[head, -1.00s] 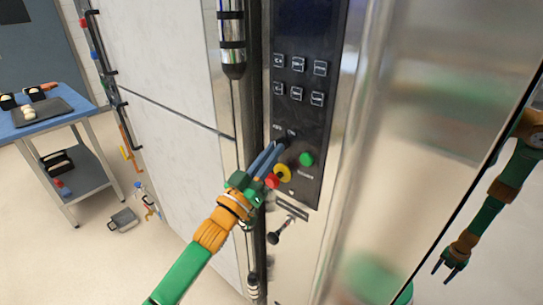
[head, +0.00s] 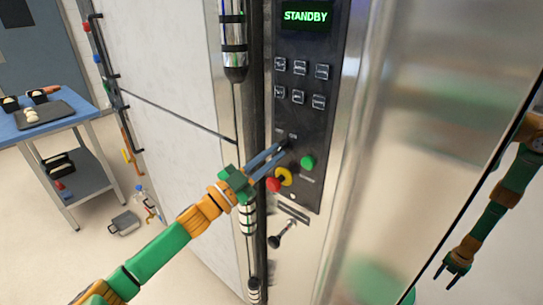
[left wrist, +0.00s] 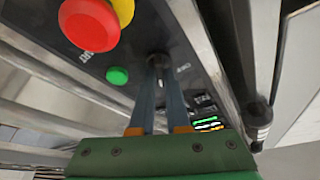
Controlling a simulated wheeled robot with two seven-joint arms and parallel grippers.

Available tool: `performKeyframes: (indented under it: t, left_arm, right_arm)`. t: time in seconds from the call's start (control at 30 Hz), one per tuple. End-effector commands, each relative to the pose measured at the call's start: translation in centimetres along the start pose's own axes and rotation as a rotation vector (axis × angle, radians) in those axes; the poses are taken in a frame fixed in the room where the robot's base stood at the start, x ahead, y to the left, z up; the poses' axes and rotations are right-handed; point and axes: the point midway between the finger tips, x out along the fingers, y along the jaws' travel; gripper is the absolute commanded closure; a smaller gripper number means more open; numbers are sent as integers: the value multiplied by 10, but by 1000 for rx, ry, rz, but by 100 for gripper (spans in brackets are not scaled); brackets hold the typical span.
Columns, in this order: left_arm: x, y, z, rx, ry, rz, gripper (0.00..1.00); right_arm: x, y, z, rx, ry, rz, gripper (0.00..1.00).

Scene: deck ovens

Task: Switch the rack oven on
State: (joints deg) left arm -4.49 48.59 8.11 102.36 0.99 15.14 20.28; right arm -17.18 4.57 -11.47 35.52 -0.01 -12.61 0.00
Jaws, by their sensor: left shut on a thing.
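The oven's dark control panel (head: 302,105) fills the upper middle of the head view. Its display (head: 305,17) reads STANDBY in green. My left gripper (head: 285,149) is shut on a small dark knob (left wrist: 158,62) low on the panel, left of a green button (head: 307,162). In the left wrist view both fingers press its sides; the knob's marking is partly hidden. The green button also shows there (left wrist: 117,76). A red emergency button (head: 273,185) with a yellow collar sits just below. My right gripper (head: 445,272) hangs at the right, fingers apart and empty.
A shiny steel oven front (head: 400,130) stands right of the panel. A vertical bar handle (head: 233,45) runs left of it. A small black-ended lever (head: 275,241) juts out below.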

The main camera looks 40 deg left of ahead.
Motion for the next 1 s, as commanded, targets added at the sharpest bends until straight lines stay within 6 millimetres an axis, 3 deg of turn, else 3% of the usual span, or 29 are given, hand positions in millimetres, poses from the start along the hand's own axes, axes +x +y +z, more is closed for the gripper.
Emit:
performKeyframes:
  t: [0.53, 0.57, 0.67, 1.0]
  left_arm:
    - [0, -1, -1, 26, 2, 8, 100]
    - [0, -1, -1, 26, 2, 7, 84]
    - [0, -1, -1, 26, 2, 8, 57]
    - [-2, 0, 0, 23, 0, 8, 56]
  right_arm:
    - [0, 0, 0, 0, 0, 0, 50]
    - [0, 0, 0, 0, 0, 0, 50]
    - [0, 0, 0, 0, 0, 0, 50]
    - [1, 0, 0, 0, 0, 0, 50]
